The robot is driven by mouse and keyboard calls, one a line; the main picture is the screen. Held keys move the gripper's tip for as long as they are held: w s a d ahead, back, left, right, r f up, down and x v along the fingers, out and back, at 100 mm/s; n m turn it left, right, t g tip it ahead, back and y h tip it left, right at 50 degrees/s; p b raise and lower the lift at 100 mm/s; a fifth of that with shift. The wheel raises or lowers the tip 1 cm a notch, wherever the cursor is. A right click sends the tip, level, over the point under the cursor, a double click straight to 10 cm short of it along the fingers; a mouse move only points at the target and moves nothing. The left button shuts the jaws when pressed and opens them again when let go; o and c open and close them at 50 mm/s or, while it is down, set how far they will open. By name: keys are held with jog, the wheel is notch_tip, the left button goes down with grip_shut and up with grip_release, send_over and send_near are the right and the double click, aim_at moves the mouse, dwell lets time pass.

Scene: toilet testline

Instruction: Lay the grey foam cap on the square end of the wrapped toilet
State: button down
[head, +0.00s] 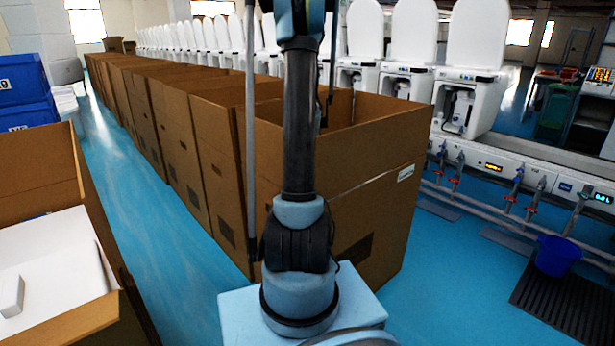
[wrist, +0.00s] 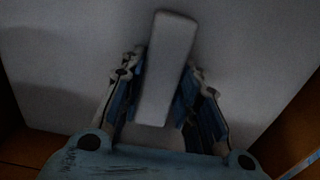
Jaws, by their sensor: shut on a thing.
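My gripper (wrist: 164,72) shows in the wrist view, shut on the grey foam cap (wrist: 168,50). The cap is a long pale block between the two blue-padded fingers, its far end sticking out past them. Beyond it lies a broad, dim grey surface (wrist: 240,60), with brown carton walls at the lower corners. I cannot tell for sure whether this surface is the wrapped toilet, or whether the cap touches it. The head view shows my arm rising in front of an open carton, but not the gripper or held cap. The carton's inside is mostly hidden.
The open brown carton (head: 385,215) stands behind my arm, at the front of a long carton row. Another open carton (head: 65,325) at left holds white packing and a small pale block (head: 12,295). White toilets (head: 470,85) line the right. Blue floor is clear between cartons.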

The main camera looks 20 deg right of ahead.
jog(key=shift+f, duration=0.25)
jog(key=c, duration=1.1)
grip_release()
jog(key=shift+r, duration=0.15)
notch_tip(320, 180, up, 12)
jog(key=shift+f, duration=0.15)
